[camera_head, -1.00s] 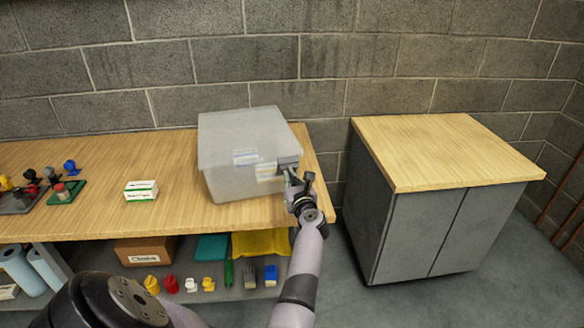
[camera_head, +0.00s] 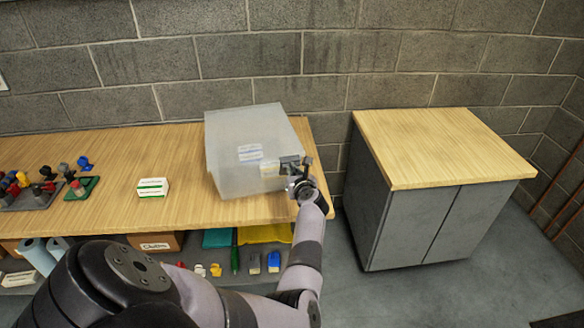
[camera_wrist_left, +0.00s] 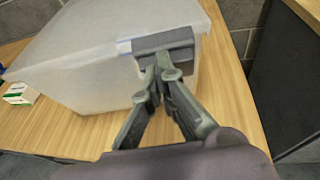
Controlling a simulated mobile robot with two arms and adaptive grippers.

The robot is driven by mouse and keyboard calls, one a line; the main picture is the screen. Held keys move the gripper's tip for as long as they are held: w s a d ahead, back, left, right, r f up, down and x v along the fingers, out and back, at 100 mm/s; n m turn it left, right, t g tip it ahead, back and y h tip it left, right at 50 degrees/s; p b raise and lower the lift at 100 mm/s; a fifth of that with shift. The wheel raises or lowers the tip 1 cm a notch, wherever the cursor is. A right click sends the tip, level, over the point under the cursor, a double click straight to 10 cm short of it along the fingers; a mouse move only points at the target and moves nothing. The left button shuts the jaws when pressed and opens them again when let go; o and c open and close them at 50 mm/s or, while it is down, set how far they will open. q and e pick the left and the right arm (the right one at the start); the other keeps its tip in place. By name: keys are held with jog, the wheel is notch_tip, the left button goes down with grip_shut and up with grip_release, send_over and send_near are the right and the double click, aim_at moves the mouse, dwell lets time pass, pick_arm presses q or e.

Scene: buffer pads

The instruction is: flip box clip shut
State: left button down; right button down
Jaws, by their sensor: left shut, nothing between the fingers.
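A translucent plastic box (camera_head: 240,135) with a lid stands on the wooden workbench near its right end. Its grey clip (camera_wrist_left: 163,46) is on the box's upper right side and also shows in the head view (camera_head: 289,162). White labelled packs show faintly through the box wall. My left gripper (camera_wrist_left: 157,72) is shut and empty, its fingertips at the lower edge of the clip; it looks as if they touch it. In the head view the left gripper (camera_head: 297,177) partly covers the clip's surroundings. I cannot tell whether the clip is fully latched. My right gripper is not in view.
A white and green carton (camera_head: 152,188) lies left of the box. Stamps on trays (camera_head: 85,187) stand further left. A grey cabinet (camera_head: 450,150) with a wooden top stands right, across a gap. The shelf below holds several items.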

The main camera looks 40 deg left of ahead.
pick_arm(q)
jog(key=shift+w+a+r, duration=0.3)
jog(key=shift+a+r, duration=0.15)
jog(key=shift+r, duration=0.1)
dwell(1.2)
dwell(1.2)
